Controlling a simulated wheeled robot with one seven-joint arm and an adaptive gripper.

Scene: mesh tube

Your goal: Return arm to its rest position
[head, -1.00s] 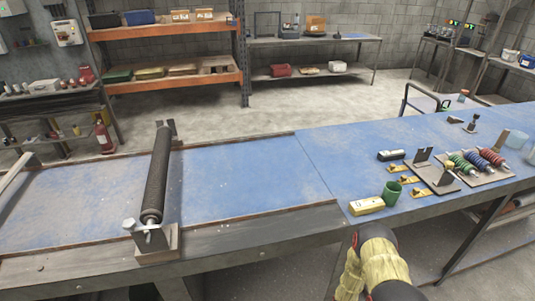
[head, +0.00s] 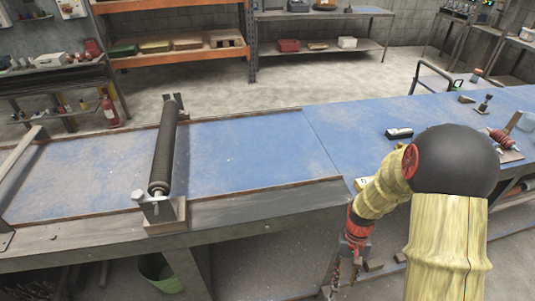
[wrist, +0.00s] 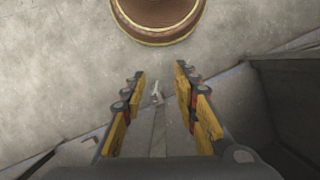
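My arm now covers the right part of the head view, with a black elbow joint and pale yellow sleeves. My gripper (head: 343,275) hangs pointing down in front of the near edge of the blue-topped workbench (head: 250,150), below the level of its top. In the wrist view my gripper (wrist: 158,80) has its two yellow-padded fingers apart, with nothing held between them. Grey floor shows beyond the fingertips.
A dark roller (head: 162,150) stands across the bench at left. A black cylinder (head: 399,133) and a red ribbed part (head: 502,141) lie at right. A round brown object (wrist: 157,14) shows beyond the fingers. A green bin (head: 160,273) stands under the bench.

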